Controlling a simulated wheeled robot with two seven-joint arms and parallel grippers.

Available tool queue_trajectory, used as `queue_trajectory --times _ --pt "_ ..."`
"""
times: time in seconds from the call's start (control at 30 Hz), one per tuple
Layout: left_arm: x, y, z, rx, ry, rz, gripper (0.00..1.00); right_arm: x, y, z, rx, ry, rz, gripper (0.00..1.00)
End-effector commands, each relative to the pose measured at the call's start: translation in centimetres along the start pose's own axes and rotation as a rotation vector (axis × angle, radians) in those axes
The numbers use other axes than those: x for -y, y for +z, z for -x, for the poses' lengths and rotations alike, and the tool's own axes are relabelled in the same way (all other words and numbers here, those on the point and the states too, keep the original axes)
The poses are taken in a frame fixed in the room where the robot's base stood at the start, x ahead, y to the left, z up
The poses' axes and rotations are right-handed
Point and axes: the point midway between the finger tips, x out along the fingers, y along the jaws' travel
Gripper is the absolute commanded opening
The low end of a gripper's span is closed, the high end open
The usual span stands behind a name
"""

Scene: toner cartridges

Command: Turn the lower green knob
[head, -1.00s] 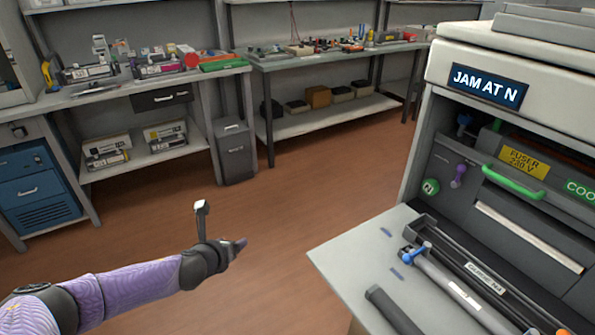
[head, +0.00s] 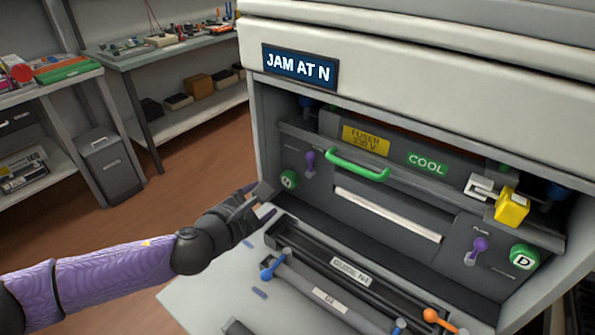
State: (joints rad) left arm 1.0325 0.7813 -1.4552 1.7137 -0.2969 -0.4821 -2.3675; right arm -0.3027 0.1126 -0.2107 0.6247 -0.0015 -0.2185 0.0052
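A round green knob (head: 289,180) with a white mark sits at the left of the printer's open bay. A second green knob marked D (head: 523,257) sits at the right end and lower in the picture. My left gripper (head: 264,202) comes in from the left and is near the left green knob, just left of and below it. Its fingers look apart, with nothing between them. Contact with the knob cannot be made out. My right gripper is not in view.
A folded-down door (head: 215,290) lies in front, beside a dark tray with blue and orange levers. Benches stand behind left.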

Motion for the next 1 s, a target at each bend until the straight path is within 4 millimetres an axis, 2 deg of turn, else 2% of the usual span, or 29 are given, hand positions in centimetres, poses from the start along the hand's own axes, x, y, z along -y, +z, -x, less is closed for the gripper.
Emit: queue_trajectory --times 0.27,0.4,0.5,0.63,0.87,0.9,1.0 --pt "0.4 -0.4 -5.3 0.000 0.000 0.002 0.71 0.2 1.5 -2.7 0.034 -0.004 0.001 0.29" --pt "0.3 -0.4 -7.9 -0.002 0.000 0.002 0.71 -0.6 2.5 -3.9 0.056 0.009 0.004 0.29" --pt "0.3 -0.3 -9.0 -0.002 0.000 0.003 0.71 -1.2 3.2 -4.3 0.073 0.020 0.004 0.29" --pt "0.1 -0.2 -9.7 -0.002 0.000 0.002 0.71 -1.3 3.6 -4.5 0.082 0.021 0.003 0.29" --pt "0.0 -0.1 -9.7 -0.001 0.000 0.002 0.71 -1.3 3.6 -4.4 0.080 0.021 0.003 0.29" --pt "0.0 -0.1 -9.7 -0.001 0.000 0.003 0.69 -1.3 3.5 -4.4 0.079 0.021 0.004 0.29" --pt "0.0 -0.1 -9.7 -0.001 0.000 0.003 0.47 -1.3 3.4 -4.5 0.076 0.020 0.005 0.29"
